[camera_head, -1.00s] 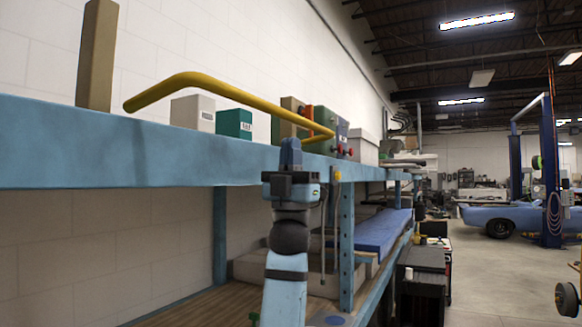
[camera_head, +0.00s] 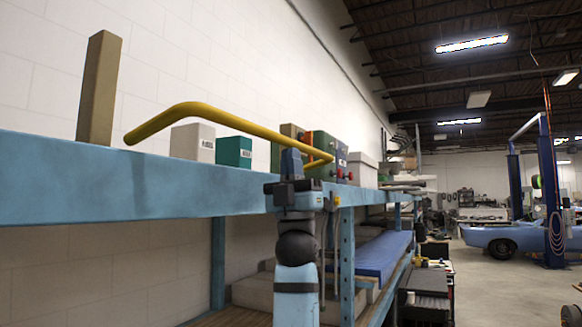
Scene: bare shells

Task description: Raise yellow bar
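The yellow bar (camera_head: 228,118) is a bent rod that runs across above the blue shelf edge, from its left end near the wooden post to a bend on the right. My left gripper (camera_head: 291,162) points upward in front of the bar's right part, close to the bend. Its fingers overlap the lower return of the bar in the picture. I cannot tell whether they touch it. The fingers show nearly edge-on, so their opening is hidden. My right gripper is not in view.
The blue shelf (camera_head: 120,185) carries a wooden post (camera_head: 99,88), a white box (camera_head: 192,142), a teal box (camera_head: 233,152) and green and tan boxes behind the bar. A blue upright (camera_head: 346,270) stands right of my arm. Open floor lies at the right.

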